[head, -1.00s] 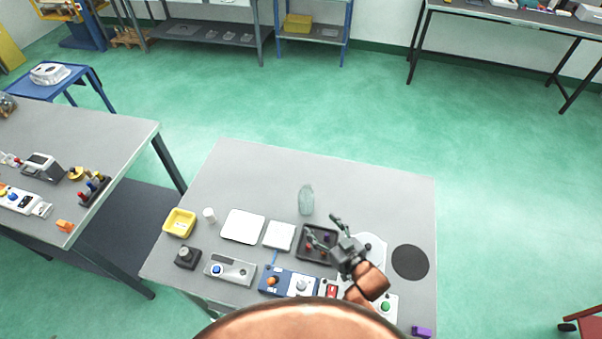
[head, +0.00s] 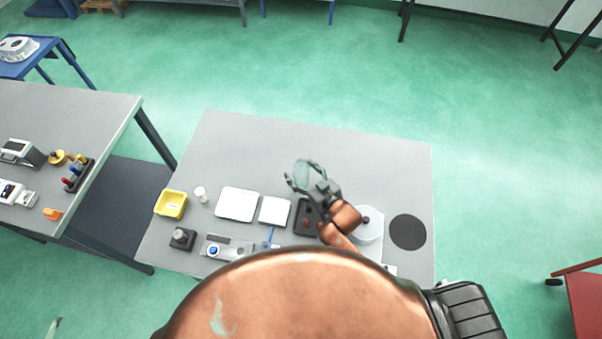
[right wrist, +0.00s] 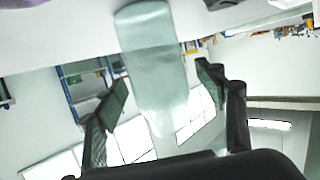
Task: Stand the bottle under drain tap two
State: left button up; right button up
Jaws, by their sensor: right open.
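A pale, translucent greenish bottle (head: 302,170) stands on the grey table (head: 350,143), behind a dark tray. My right gripper (head: 301,174) is open around it, with one finger on either side. In the right wrist view the bottle (right wrist: 155,75) shows between the two spread fingers of the right gripper (right wrist: 160,82), with a gap on both sides. I cannot pick out drain tap two in these views. My left gripper is not in view.
Two white plates (head: 237,204), the dark tray (head: 296,228), a white disc (head: 374,236) and a black disc (head: 408,232) lie along the table. A yellow bin (head: 171,204) and white cup (head: 200,194) stand at left. The table's far part is clear.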

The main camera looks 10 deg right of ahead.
jog(key=shift+w, duration=0.2)
jog(key=shift+c, duration=0.5)
jog(key=c, duration=1.3)
